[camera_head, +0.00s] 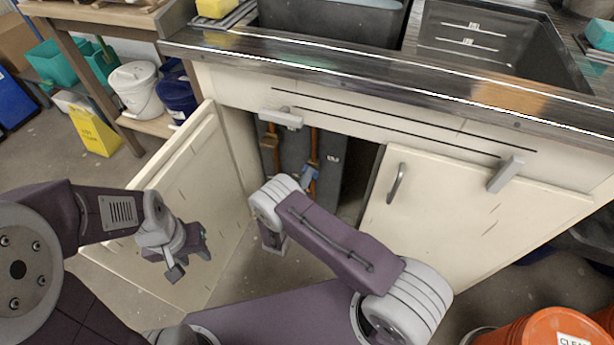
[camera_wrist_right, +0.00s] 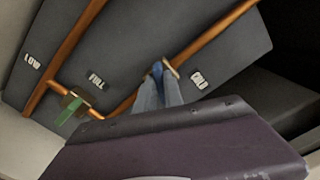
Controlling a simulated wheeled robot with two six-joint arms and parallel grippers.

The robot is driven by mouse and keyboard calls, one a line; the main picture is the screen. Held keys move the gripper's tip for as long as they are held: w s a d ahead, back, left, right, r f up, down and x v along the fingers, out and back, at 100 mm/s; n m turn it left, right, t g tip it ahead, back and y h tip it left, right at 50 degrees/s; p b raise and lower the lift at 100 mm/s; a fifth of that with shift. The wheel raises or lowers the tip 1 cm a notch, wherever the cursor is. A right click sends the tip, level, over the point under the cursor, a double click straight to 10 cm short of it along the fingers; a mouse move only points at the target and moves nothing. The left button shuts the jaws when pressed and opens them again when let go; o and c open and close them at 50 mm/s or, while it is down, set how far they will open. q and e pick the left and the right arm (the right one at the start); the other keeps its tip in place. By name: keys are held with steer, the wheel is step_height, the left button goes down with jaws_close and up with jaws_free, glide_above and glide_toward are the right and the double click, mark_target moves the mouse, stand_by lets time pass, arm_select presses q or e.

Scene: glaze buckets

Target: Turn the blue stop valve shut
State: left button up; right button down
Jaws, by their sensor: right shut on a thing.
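The blue stop valve (camera_head: 313,164) sits on a copper pipe inside the cabinet under the sink. In the right wrist view its blue handle (camera_wrist_right: 157,70) shows between my fingertips, on the pipe beside the "COLD" label. My right gripper (camera_wrist_right: 160,82) is shut on this handle. In the head view my right forearm and wrist hide much of that gripper. How far the valve is turned cannot be told. My left gripper (camera_head: 188,254) hangs in front of the open left door, away from the valve; whether its fingers are apart is unclear.
The left cabinet door (camera_head: 190,190) stands open; the right door (camera_head: 440,205) is shut. Another valve with a green handle (camera_wrist_right: 68,110) is on the pipework to the left. The steel counter edge (camera_head: 380,88) runs above. Orange buckets (camera_head: 550,325) stand at the lower right.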

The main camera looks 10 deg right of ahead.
steer(key=n, duration=0.5)
steer(key=shift+f+n, duration=0.2)
steer(key=shift+n, duration=0.1)
stand_by(0.5)
steer(key=c, duration=1.5)
jaws_free()
steer(key=shift+o, duration=0.2)
steer(key=p+v, duration=0.2)
steer(key=v, duration=0.7)
